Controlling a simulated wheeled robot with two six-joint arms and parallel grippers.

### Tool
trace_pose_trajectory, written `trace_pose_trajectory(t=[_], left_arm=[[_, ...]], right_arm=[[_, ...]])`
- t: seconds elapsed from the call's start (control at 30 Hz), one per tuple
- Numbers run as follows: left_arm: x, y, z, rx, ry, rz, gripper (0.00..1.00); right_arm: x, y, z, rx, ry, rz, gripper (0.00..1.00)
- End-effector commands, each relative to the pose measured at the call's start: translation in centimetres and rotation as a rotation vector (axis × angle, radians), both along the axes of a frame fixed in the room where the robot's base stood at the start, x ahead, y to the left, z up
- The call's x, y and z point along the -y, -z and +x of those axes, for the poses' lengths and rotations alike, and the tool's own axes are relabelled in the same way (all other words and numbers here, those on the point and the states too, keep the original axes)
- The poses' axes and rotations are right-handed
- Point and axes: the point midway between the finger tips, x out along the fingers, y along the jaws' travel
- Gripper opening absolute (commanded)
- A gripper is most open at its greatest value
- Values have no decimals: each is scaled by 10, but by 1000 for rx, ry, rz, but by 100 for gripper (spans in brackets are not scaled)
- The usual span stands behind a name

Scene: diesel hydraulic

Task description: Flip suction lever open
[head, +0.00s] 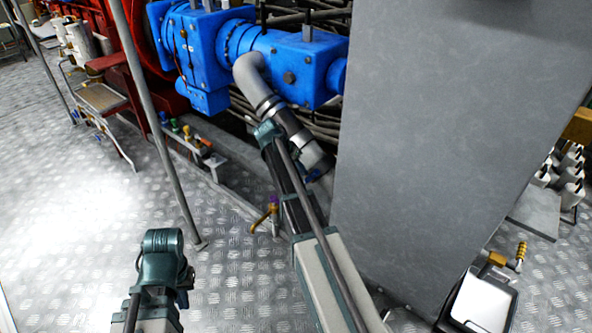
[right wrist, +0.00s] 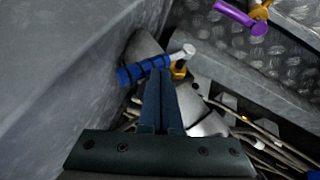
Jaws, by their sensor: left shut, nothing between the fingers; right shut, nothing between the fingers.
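In the right wrist view a lever with a blue ribbed grip (right wrist: 142,70) and a bare metal end sits by a brass-coloured fitting (right wrist: 179,69) on grey pipework. My right gripper (right wrist: 160,75) is shut and empty, its fingertips beside the blue grip; I cannot tell whether they touch. A small blue part (head: 312,175) shows by the pipe in the head view. A purple handle (right wrist: 241,17) with a brass valve stands at the upper right of the wrist view. I cannot tell which handle is the suction lever. My left arm shows low in the head view, its fingers hidden.
A large grey panel (head: 430,130) stands close on the right. A blue machine housing (head: 285,65) and a grey pipe (head: 252,75) are at the back. A thin post (head: 155,120) rises at the left.

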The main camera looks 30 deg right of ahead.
Motion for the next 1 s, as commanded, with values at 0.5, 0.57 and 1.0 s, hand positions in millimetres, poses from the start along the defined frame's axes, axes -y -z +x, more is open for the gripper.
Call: trace_pose_trajectory(t=[0.5,0.57,1.0], left_arm=[[0,0,0,0,0,0,0],[0,0,0,0,0,0,0],[0,0,0,0,0,0,0]], right_arm=[[1,1,-4,15,1,7,0],[2,1,-6,31,0,14,0],[6,5,-17,129,1,54,0]])
